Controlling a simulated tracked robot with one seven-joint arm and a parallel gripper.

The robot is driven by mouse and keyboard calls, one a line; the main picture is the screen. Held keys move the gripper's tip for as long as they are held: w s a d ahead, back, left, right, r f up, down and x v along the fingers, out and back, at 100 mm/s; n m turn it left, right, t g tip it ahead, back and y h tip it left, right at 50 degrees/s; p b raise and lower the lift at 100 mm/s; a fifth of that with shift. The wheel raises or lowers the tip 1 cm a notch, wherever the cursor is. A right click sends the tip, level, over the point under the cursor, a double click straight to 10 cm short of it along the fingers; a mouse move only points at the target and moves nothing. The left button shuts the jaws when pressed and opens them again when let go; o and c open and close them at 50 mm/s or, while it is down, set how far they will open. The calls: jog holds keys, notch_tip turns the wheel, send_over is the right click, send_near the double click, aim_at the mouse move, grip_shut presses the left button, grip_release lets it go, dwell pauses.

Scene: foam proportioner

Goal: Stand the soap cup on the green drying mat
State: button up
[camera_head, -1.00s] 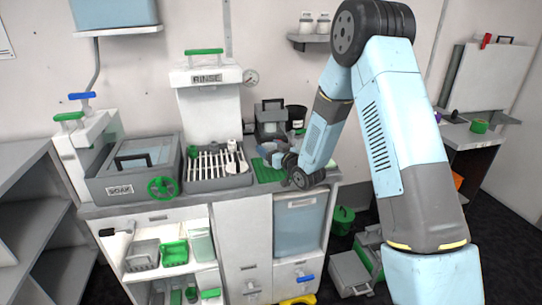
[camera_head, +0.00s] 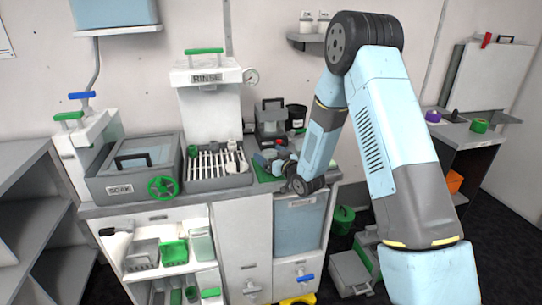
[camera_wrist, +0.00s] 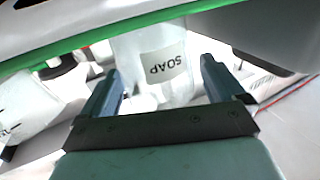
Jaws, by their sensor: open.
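The soap cup (camera_wrist: 158,85) is a whitish translucent cup with a SOAP label, which reads upside down in the wrist view. It is between the two spread fingers of my gripper (camera_wrist: 160,70), with no clear grip on it. In the head view my gripper (camera_head: 268,159) is low over the right part of the counter, and the cup cannot be made out there. The green drying mat (camera_head: 262,172) lies on the counter right of the slatted rack, largely hidden by my gripper. Whether the cup stands on the mat cannot be told.
The slatted rack (camera_head: 216,163) with white utensils is left of the mat. A grey device (camera_head: 271,120) and a black pot (camera_head: 296,115) stand behind my gripper. The RINSE unit (camera_head: 207,95) rises behind the rack. A green strip (camera_wrist: 100,37) crosses the wrist view.

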jog(key=shift+r, duration=0.15)
jog(key=v, duration=1.2)
jog(key=s+d+r+m+g+h, duration=0.25)
jog(key=d+r+h, duration=0.3)
jog(key=r, duration=0.35)
jog(key=s+d+r+m+g+h, duration=0.1)
jog(key=s+d+r+h, duration=0.3)
jog(key=d+r, duration=0.4)
jog(key=s+d+r+m+g, duration=0.1)
jog(key=s+r, duration=0.1)
jog(key=s, duration=0.7)
jog(key=s+d+r+m+g, duration=0.1)
jog(key=s+r+g, duration=0.1)
jog(key=s, duration=0.7)
jog(key=s+r+m+g+h, duration=0.1)
jog(key=s+r, duration=0.3)
jog(key=s, duration=0.5)
jog(key=shift+d+m+g, duration=0.35)
jog(key=shift+d+g, duration=0.05)
jog(key=shift+g, duration=0.35)
